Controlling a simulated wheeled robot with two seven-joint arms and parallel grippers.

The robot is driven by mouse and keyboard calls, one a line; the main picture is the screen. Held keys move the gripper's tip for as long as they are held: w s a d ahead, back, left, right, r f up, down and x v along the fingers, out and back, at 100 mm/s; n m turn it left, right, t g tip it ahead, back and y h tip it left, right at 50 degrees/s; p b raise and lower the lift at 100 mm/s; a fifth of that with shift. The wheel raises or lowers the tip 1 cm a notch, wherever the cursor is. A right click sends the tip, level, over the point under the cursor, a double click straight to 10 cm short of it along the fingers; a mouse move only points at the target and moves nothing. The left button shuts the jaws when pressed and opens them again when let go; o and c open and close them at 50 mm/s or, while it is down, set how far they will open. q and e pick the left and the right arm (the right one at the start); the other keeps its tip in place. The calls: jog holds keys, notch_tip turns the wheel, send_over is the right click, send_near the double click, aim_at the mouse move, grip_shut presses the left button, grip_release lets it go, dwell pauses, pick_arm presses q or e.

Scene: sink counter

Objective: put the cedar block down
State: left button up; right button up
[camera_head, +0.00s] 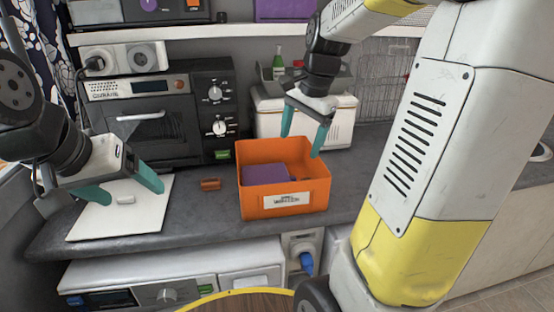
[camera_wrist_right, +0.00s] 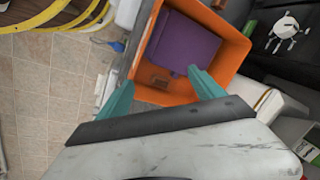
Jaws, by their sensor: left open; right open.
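The bin also shows in the right wrist view (camera_wrist_right: 226,46). My right gripper (camera_head: 302,146) is open and empty above the bin, its fingers pointing down. My left gripper (camera_head: 135,197) is open over a white board (camera_head: 88,222) at the left. A small white piece (camera_head: 125,200) lies on the board between its fingers, not gripped.
A small orange-brown piece (camera_head: 210,184) lies on the grey counter (camera_head: 205,220) left of the bin. A black oven (camera_head: 150,125) and a white toaster-like appliance (camera_head: 340,122) stand behind. A wire rack (camera_head: 384,82) is at the back right. The counter's front edge is close.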

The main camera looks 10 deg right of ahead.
jog(key=s+a+n+t, duration=0.2)
jog(key=s+a+n, duration=0.1)
jog(key=s+n, duration=0.3)
jog(key=s+a+r+n+t, duration=0.1)
jog(key=s+a+n, duration=0.3)
jog(key=s+n, duration=0.2)
jog(key=s, duration=0.2)
jog(key=shift+s+a+r+t+y, duration=0.3)
jog(key=shift+t+y, duration=0.1)
dwell(0.4)
